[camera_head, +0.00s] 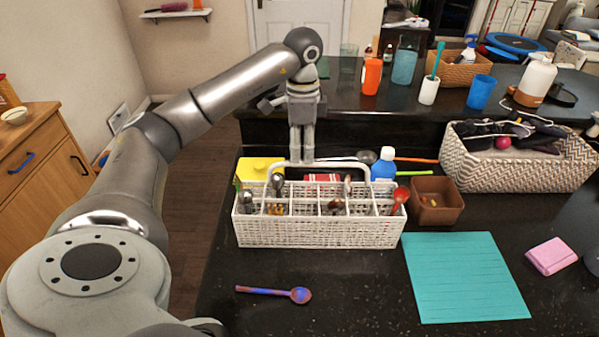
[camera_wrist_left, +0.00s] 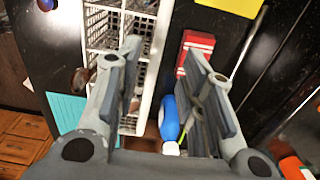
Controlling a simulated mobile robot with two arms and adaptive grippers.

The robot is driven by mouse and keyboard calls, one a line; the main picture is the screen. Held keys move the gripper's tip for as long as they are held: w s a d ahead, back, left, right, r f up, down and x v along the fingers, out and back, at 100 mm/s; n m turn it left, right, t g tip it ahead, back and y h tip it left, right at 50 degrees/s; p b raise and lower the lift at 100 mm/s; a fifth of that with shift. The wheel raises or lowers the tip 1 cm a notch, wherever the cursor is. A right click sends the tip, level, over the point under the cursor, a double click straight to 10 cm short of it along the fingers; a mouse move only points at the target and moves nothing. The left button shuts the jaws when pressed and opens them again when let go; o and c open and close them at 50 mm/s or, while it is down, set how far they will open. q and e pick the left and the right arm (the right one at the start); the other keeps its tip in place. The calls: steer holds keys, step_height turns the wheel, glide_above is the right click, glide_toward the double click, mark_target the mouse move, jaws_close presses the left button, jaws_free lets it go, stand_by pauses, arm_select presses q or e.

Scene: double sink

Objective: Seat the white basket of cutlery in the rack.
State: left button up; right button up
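The white basket (camera_head: 320,232) stands upright on the dark counter, with cutlery in its compartments and an arched handle over its back side. It also shows in the left wrist view (camera_wrist_left: 101,14), partly hidden by a finger. My left gripper (camera_head: 302,155) points down just behind the handle. In the wrist view its fingers (camera_wrist_left: 162,50) are apart, and a white bar of the basket shows between them. I cannot tell whether it touches. No rack can be made out. My right gripper is not in view.
A yellow box (camera_head: 258,168), a blue bottle (camera_head: 383,168) and a red box (camera_wrist_left: 196,48) are close behind the basket. A brown bowl (camera_head: 436,203) stands right of it. A spoon (camera_head: 280,292) and turquoise mat (camera_head: 465,277) lie in front. A woven basket (camera_head: 525,172) is farther right.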

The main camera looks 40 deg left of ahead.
mark_target(300, 164)
arm_select(q)
steer(key=shift+s+f, duration=0.15)
steer(key=shift+f, duration=0.1)
steer(key=f+p, duration=0.1)
steer(key=f, duration=0.1)
steer(key=f+p, duration=0.1)
steer(key=f, duration=0.1)
steer(key=shift+s+p, duration=0.25)
steer(key=shift+p, duration=0.05)
steer(key=shift+f, duration=0.35)
steer(key=shift+c, duration=0.4)
jaws_close()
steer(key=shift+r, duration=0.1)
